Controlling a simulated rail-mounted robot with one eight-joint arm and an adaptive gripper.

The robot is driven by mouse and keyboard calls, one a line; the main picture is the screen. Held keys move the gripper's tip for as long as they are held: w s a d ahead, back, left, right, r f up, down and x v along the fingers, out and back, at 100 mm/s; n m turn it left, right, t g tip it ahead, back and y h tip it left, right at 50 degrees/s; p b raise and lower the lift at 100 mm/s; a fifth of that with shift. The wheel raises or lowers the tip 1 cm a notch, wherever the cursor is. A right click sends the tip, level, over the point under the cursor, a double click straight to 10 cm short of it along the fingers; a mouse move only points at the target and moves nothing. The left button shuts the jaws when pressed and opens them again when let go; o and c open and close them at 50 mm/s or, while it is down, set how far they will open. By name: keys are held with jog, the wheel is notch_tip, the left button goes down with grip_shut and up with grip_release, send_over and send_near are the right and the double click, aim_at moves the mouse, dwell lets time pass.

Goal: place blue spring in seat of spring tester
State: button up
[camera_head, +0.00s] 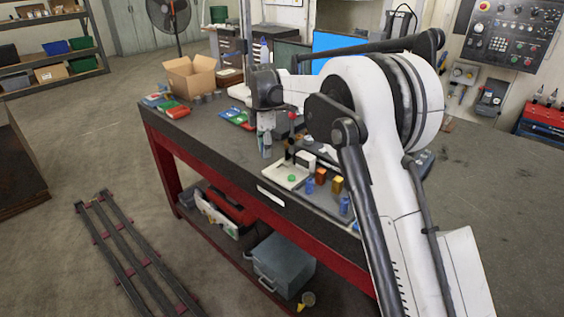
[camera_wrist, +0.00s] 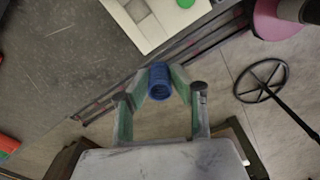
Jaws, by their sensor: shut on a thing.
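My gripper (camera_wrist: 161,84) is shut on a blue spring (camera_wrist: 160,76), held between its green fingertips in the wrist view. Other blue springs (camera_head: 309,187) stand to the right of the plate.
Orange and gold springs (camera_head: 321,175) stand among the blue ones on a dark tray. A cardboard box (camera_head: 191,78), red and green items and a blue-screened monitor (camera_head: 335,43) are farther back on the bench (camera_head: 190,128). The bench's front edge is close to my gripper.

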jog(key=p, duration=0.1)
send_over(282, 169)
notch_tip(282, 169, down, 4)
jog(key=shift+a+f, duration=0.1)
jog(key=shift+f, duration=0.1)
jog(key=shift+f+p, duration=0.45)
jog(key=shift+f, duration=1.55)
jog(key=shift+f, duration=0.2)
jog(key=o, duration=1)
jog(key=shift+r, duration=0.1)
